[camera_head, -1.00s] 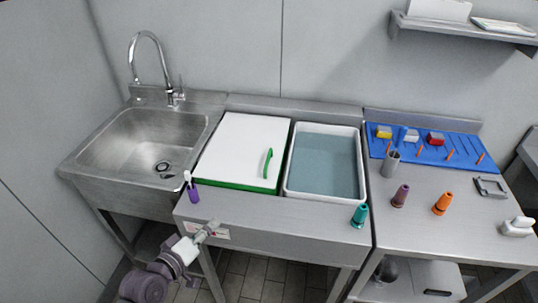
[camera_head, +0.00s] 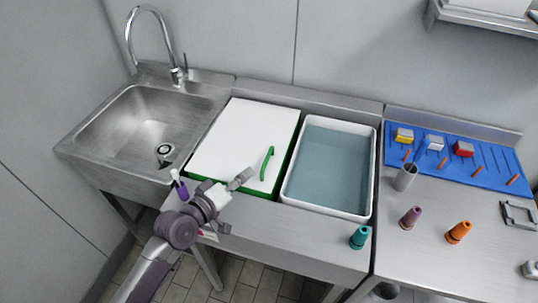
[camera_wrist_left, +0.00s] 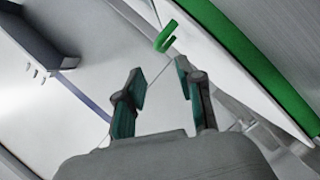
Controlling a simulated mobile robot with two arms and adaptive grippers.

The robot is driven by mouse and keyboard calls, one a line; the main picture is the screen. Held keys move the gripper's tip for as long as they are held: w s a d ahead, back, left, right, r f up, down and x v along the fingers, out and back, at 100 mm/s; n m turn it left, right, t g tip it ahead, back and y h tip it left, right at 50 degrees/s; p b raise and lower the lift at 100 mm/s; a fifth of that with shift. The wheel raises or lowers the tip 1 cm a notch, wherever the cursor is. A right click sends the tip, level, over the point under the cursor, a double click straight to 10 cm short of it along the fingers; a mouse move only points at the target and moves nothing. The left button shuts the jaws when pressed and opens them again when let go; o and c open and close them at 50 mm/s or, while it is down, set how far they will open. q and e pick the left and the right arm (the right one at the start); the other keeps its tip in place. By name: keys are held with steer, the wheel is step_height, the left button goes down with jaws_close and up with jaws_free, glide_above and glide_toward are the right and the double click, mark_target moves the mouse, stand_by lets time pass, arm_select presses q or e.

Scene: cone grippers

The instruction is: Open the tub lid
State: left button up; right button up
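The tub has a flat white lid (camera_head: 232,135) with a thin green handle (camera_head: 267,163) near its right front, seen in the head view. The green tub edge (camera_head: 262,195) shows under the front of the lid, and the lid lies flat on it. My left gripper (camera_head: 245,174) is over the lid's front edge, to the left of the handle and apart from it. In the left wrist view my left gripper (camera_wrist_left: 160,76) has its fingers spread, with nothing between them. The green handle (camera_wrist_left: 166,37) shows beyond the fingertips. My right gripper is not in view.
A white tub of bluish water (camera_head: 328,165) stands right of the lidded tub, and a sink (camera_head: 150,125) is on the left. A purple-capped bottle (camera_head: 180,187) is close to my left arm. A teal cone (camera_head: 359,237) stands at the front edge.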

mark_target(267, 158)
arm_select(q)
steer(key=x, duration=0.3)
steer(key=shift+w+d, duration=0.2)
steer(key=shift+w, duration=0.15)
steer(key=x, duration=0.6)
steer(key=shift+f, duration=0.1)
steer(key=shift+w+d+f, duration=0.1)
steer(key=shift+w+d, duration=0.3)
steer(key=shift+w, duration=0.05)
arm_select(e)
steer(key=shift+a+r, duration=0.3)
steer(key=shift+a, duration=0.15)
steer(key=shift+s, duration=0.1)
arm_select(q)
jaws_close()
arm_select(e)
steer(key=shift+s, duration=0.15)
